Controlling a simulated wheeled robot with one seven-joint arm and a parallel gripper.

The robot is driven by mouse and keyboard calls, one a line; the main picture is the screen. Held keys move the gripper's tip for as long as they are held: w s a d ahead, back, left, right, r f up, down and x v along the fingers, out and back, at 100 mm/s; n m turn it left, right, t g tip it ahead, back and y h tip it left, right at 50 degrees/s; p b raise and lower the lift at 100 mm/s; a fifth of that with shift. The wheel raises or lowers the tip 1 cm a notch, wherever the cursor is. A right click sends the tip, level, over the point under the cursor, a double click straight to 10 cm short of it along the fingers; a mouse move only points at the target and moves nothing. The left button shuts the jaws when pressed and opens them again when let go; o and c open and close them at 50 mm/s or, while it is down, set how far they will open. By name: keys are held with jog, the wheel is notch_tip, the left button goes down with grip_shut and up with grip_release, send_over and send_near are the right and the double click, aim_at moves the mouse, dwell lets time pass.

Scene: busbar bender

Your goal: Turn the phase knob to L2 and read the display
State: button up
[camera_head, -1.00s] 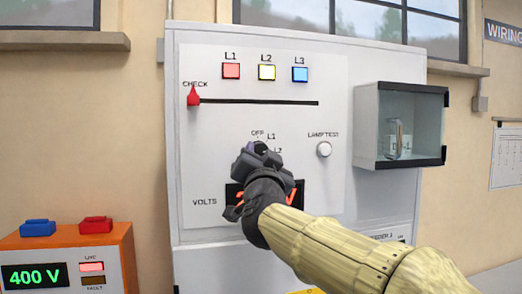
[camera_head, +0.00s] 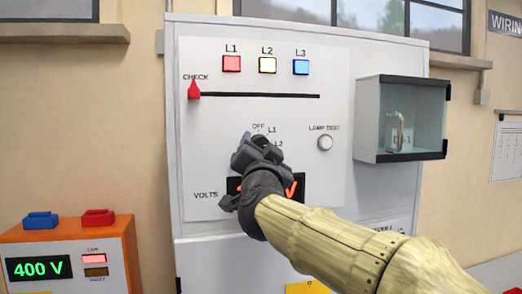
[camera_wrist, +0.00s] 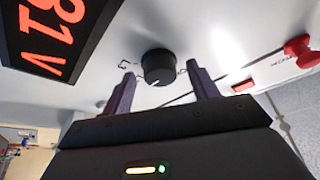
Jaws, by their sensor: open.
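The black round phase knob (camera_wrist: 158,66) shows in the wrist view on the white panel, with a small pale mark near its lower edge. The two fingers of my gripper (camera_wrist: 161,88) are apart, one on each side of the knob; I see no contact. In the head view my gripper (camera_head: 254,150) hides the knob. The labels OFF, L1 and L2 (camera_head: 279,144) show around it. The volts display (camera_head: 292,188) is partly covered by my gripper. In the wrist view the display (camera_wrist: 50,30) shows red "31 V", cut off at the frame edge.
A red check slider (camera_head: 193,90) sits at the left end of its slot. A lamp test button (camera_head: 325,143) and a glass-fronted box (camera_head: 402,120) are to the right. An orange unit (camera_head: 70,255) reads 400 V.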

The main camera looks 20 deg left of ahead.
jog(key=b+v, duration=0.7)
jog(key=v, duration=1)
jog(key=shift+s+f, duration=0.1)
jog(key=shift+f, duration=0.15)
